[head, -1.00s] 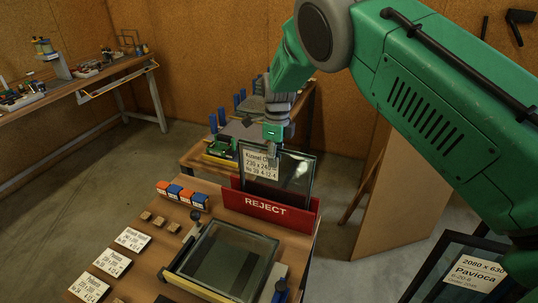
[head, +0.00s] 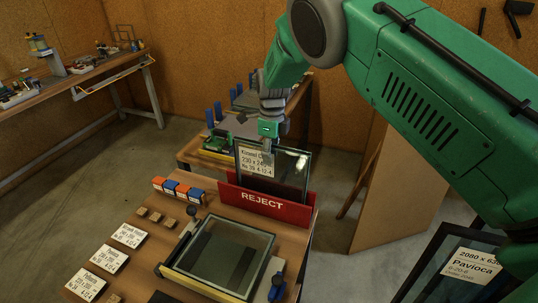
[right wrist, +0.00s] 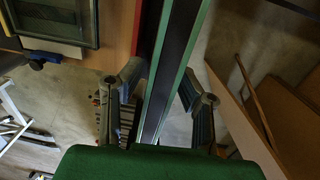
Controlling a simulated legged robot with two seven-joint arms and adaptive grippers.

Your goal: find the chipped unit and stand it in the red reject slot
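A dark-framed glass unit (head: 289,165) with a white label stands upright behind the red REJECT board (head: 265,203); its lower edge is hidden by that board. My right gripper (head: 267,150) is at its top edge, over the label. In the right wrist view the unit's black and green edge (right wrist: 174,75) runs between the fingers (right wrist: 165,110), which look closed on it. No chip can be made out. Another glass unit (head: 222,258) lies on a yellow-edged frame on the bench. My left gripper is not in view.
White label cards (head: 112,262), small wooden blocks (head: 155,217) and orange and blue blocks (head: 178,188) lie left on the bench. A second bench (head: 198,155) stands behind. A large labelled glass unit (head: 455,270) and a brown panel (head: 400,190) stand to the right.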

